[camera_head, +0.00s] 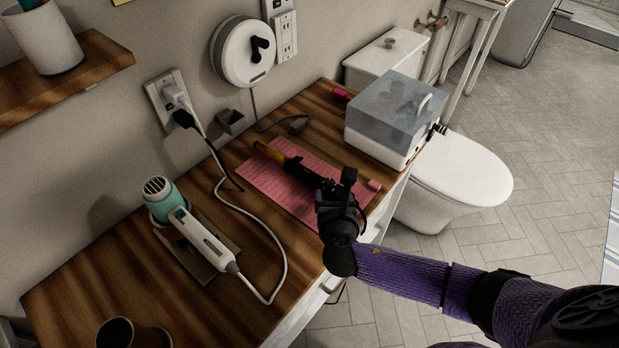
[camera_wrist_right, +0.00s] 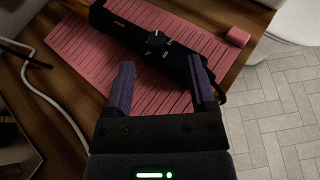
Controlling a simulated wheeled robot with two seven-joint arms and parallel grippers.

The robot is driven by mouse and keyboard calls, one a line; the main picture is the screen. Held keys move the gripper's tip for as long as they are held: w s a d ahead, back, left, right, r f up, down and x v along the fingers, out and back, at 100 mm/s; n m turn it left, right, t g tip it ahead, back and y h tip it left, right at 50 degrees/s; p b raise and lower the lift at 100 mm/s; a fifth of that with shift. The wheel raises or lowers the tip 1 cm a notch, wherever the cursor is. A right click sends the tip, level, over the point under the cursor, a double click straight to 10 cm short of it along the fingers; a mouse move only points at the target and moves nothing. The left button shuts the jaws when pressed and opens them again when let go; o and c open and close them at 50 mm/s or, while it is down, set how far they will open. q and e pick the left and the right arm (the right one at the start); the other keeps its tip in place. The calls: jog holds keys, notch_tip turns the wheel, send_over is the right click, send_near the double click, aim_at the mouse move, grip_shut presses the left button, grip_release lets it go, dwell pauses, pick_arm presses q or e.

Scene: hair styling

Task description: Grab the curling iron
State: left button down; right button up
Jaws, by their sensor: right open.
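The curling iron (camera_head: 300,170) lies on a pink mat (camera_head: 262,186) on the wooden counter, with an orange-gold barrel end and a black handle. In the right wrist view its black handle (camera_wrist_right: 150,42), with a dial and white markings, lies just beyond the fingertips. My right gripper (camera_head: 338,184) is over the handle end of the iron and hides part of it. In the wrist view the purple fingers of my right gripper (camera_wrist_right: 162,68) are apart, with nothing clearly held between them. My left gripper is not in view.
A teal and white hair dryer (camera_head: 196,233) with a white cord lies on the counter at left. A clear-lidded box (camera_head: 393,112) stands beyond the mat, beside the toilet (camera_head: 462,172). A dark cup (camera_head: 133,335) is near the front. A wall outlet (camera_head: 168,98) holds plugs.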

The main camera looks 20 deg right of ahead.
aim_at(330, 185)
jog(key=b+x, duration=0.1)
jog(key=x, duration=0.2)
jog(key=shift+w+a+f, duration=0.1)
jog(key=shift+w, duration=0.45)
grip_shut()
dwell(0.8)
